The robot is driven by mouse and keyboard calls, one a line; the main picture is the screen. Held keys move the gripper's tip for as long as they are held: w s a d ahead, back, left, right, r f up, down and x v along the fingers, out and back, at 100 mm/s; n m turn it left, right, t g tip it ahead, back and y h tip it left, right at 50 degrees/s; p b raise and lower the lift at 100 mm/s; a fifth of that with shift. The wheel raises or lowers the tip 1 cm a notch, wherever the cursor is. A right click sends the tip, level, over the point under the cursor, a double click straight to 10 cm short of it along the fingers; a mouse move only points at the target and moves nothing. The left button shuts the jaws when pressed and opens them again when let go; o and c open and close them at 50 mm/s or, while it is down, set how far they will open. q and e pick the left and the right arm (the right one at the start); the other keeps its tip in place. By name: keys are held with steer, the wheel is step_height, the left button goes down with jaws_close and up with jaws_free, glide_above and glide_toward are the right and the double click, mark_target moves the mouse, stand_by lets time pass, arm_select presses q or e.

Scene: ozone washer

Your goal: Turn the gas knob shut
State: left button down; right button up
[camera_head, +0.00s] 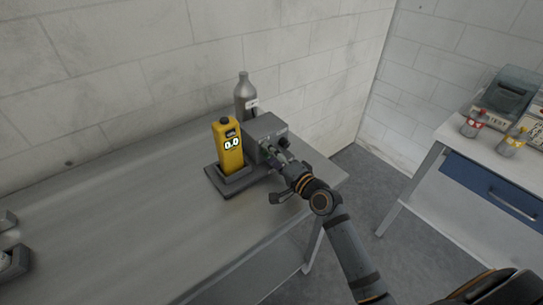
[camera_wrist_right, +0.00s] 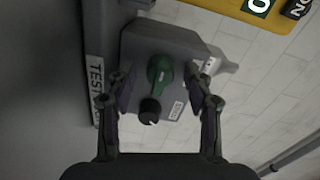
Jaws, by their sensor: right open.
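A grey box (camera_head: 265,128) stands on the metal table. In the right wrist view its face carries a green knob (camera_wrist_right: 160,72) and, beside it, a black knob (camera_wrist_right: 150,110); which is the gas knob I cannot tell. A yellow detector (camera_head: 229,148) reading 0.0 stands upright in a dark holder next to the box. My right gripper (camera_head: 277,164) is open in front of the box face. In the wrist view its fingers (camera_wrist_right: 158,82) lie to either side of the green knob; contact is not clear. My left gripper is not in view.
A grey gas bottle (camera_head: 245,92) stands behind the box. The metal table (camera_head: 125,215) is bare to the left, with grey objects (camera_head: 14,262) cut off at the left edge. A second table (camera_head: 455,134) with flasks (camera_head: 472,124) stands at the right, across a floor gap.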

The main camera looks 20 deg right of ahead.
steer(key=shift+s+d, duration=0.15)
steer(key=shift+s, duration=0.1)
steer(key=v, duration=0.7)
